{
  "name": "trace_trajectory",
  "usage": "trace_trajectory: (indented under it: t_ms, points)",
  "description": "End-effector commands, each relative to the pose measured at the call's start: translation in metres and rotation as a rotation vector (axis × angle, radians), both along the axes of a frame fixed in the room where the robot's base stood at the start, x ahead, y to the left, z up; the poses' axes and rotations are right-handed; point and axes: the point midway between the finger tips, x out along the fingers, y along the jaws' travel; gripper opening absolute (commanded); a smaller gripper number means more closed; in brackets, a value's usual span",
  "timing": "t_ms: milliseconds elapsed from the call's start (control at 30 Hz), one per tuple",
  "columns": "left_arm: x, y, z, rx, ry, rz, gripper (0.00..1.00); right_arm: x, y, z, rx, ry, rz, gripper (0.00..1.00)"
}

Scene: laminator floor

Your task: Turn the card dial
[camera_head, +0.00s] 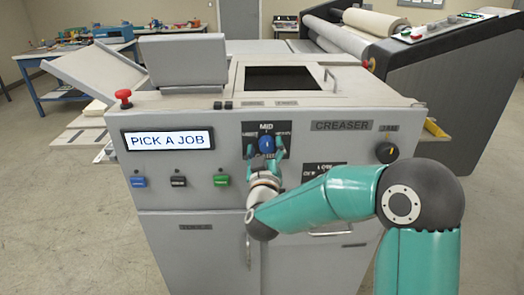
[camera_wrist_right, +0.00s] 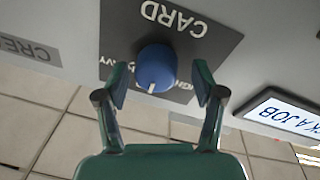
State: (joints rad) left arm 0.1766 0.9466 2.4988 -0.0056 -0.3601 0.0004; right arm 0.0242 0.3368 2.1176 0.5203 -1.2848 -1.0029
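The card dial is a blue round knob (camera_head: 266,144) on a dark label plate on the machine's front, under the word MID. It also shows in the right wrist view (camera_wrist_right: 156,68), beside the word CARD. Its white pointer mark faces the bottom of the wrist view, which is toward MID. My right gripper (camera_head: 265,152) is in front of the dial; in the wrist view its open fingers (camera_wrist_right: 160,84) stand either side of the knob with a gap on both sides. My left gripper is in neither view.
The display (camera_head: 168,140) reads PICK A JOB. Blue, black and green buttons (camera_head: 221,180) sit below it, and a red stop knob (camera_head: 124,97) above. A black dial (camera_head: 387,152) is at the right of the panel. A bar handle (camera_head: 332,233) sticks out below.

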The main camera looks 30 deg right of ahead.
Motion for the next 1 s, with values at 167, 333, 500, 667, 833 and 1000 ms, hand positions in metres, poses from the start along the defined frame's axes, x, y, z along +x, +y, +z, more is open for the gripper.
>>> trace_trajectory:
  t_ms: [167, 333, 500, 667, 833, 1000]
  points:
    - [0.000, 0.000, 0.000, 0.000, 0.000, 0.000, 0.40, -0.001, -0.001, -0.002, 0.001, 0.004, -0.002, 0.69]
    - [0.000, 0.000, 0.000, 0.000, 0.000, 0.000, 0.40, -0.004, 0.002, -0.003, 0.002, 0.005, -0.001, 0.69]
    - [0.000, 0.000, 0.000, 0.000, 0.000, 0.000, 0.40, -0.019, 0.014, -0.006, 0.002, 0.007, 0.001, 0.69]
    - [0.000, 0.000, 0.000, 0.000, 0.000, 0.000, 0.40, -0.044, 0.033, -0.009, 0.002, 0.007, 0.003, 0.69]
    - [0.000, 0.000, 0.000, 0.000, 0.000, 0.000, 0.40, -0.071, 0.052, -0.013, 0.001, 0.005, 0.003, 0.69]
    - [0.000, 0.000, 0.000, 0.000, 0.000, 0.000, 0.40, -0.089, 0.065, -0.016, 0.002, 0.003, 0.002, 0.69]
